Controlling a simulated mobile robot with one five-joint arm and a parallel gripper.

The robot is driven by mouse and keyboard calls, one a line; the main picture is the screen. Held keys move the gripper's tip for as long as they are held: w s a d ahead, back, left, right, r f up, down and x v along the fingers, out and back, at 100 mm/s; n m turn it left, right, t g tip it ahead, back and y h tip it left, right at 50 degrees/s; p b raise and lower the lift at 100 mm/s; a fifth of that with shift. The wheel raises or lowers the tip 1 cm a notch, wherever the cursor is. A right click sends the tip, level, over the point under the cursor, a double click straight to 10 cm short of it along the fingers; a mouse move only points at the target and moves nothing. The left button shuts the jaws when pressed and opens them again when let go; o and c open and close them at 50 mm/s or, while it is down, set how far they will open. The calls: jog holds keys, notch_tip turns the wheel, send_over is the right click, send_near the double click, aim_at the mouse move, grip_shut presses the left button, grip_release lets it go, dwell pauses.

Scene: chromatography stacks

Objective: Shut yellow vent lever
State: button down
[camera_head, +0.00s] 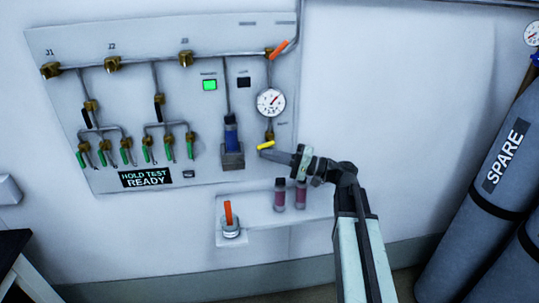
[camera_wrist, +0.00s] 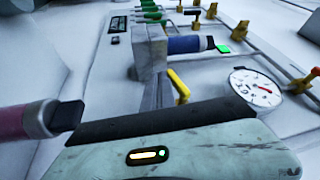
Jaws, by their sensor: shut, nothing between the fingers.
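The yellow vent lever (camera_head: 266,145) is below the round gauge on the wall panel, at the lower end of a brass fitting. Its handle lies close to horizontal, slightly tilted, pointing left. My gripper (camera_head: 272,154) is shut and empty, with its tip just below and beside the lever; I cannot tell whether they touch. In the wrist view the yellow lever (camera_wrist: 179,86) shows just right of my narrow grey fingers (camera_wrist: 158,85). Its lower part is hidden behind my gripper's body.
Grey cylinders (camera_head: 487,185) stand at right. The wall right of the panel is bare.

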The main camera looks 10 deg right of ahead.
dwell(0.4)
jog(key=b+v, duration=0.1)
jog(key=v, duration=0.7)
jog(key=shift+s+a+f, duration=0.1)
